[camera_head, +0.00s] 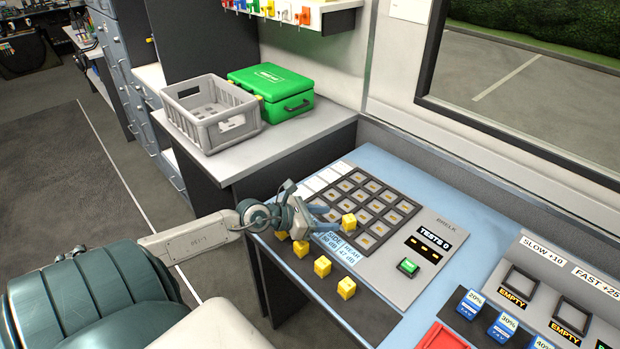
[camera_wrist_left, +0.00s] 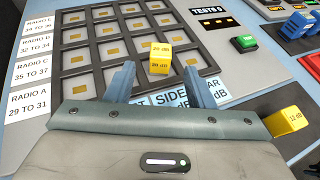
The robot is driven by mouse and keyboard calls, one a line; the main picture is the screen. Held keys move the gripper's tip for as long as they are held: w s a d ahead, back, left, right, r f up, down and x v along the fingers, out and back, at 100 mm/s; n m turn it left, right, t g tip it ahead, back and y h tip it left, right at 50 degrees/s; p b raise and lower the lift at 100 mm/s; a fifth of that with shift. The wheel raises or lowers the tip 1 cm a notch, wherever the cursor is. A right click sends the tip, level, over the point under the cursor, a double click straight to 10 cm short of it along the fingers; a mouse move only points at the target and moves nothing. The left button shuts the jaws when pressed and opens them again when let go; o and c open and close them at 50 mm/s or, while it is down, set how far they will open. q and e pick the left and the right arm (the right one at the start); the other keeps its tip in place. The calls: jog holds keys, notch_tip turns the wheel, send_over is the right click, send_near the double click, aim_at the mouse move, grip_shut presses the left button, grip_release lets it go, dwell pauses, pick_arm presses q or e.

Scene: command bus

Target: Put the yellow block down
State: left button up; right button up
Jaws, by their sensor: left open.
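A yellow block (camera_head: 349,222) with a dB label stands at the front-left part of the dark grid of square cells (camera_head: 393,218). I cannot tell if it sits fully inside a cell. In the left wrist view the yellow block (camera_wrist_left: 160,57) is upright, between and just beyond my fingertips, with a gap on both sides. My left gripper (camera_head: 331,217) is open beside the block, low over the panel; it also shows in the left wrist view (camera_wrist_left: 160,76). My right gripper is not in view.
Several other yellow blocks (camera_head: 322,266) stand along the dark front strip. A green button (camera_head: 408,267) and a TESTS display lie right of the grid. Blue blocks (camera_head: 470,304) and a red tray (camera_head: 442,338) are at the right front. A grey crate (camera_head: 212,113) and green case (camera_head: 271,91) stand behind.

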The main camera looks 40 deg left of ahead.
pick_arm(q)
jog(key=shift+v, duration=2.25)
